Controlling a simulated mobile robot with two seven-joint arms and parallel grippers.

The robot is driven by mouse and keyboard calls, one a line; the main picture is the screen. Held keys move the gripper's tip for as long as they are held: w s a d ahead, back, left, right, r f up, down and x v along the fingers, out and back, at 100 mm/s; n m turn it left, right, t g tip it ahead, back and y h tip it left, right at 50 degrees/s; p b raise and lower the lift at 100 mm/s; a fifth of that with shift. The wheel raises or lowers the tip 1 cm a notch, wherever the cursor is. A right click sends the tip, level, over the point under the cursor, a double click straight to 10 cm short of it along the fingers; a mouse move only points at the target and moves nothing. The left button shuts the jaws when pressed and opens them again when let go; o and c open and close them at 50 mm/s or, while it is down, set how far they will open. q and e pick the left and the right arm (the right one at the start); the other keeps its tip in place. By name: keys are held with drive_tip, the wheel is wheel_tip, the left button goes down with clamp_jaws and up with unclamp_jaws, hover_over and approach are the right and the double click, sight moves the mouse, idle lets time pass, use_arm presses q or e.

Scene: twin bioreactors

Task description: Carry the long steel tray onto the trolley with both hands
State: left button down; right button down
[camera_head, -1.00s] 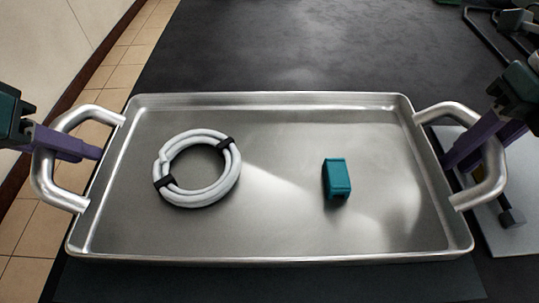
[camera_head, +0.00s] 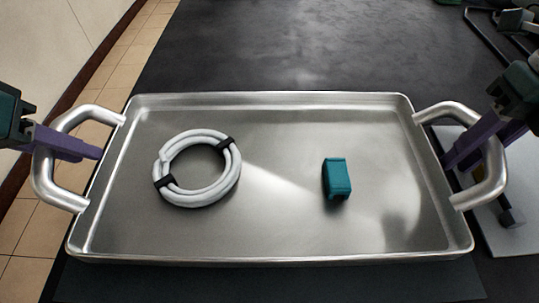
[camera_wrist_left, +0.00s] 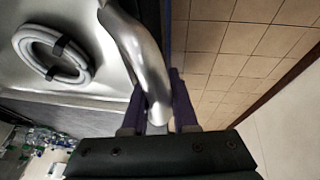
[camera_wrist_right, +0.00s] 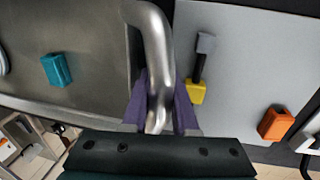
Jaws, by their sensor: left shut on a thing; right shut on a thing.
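The long steel tray (camera_head: 270,240) lies across the middle of the head view, looking level, with a tubular handle at each end. A coiled white hose with black ties (camera_head: 197,168) and a small teal block (camera_head: 337,178) rest in it. My left gripper (camera_head: 85,152) is shut on the left handle (camera_head: 45,180); the left wrist view shows its purple fingers (camera_wrist_left: 158,105) on both sides of the bar. My right gripper (camera_head: 455,160) is shut on the right handle (camera_head: 495,170), with its fingers (camera_wrist_right: 160,108) also astride the bar. Whether the tray touches the surface below is unclear.
A dark worktop (camera_head: 270,50) extends beyond the tray. A grey plate (camera_wrist_right: 235,60) lies at the right, with a yellow-and-grey item (camera_wrist_right: 198,80) and an orange block (camera_wrist_right: 275,123) on it. Tiled floor (camera_head: 100,75) and a pale wall (camera_head: 45,40) are at the left.

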sight(58, 128)
use_arm(q)
drive_tip(key=shift+r, duration=0.1)
use_arm(e)
drive_tip(key=shift+r, duration=0.1)
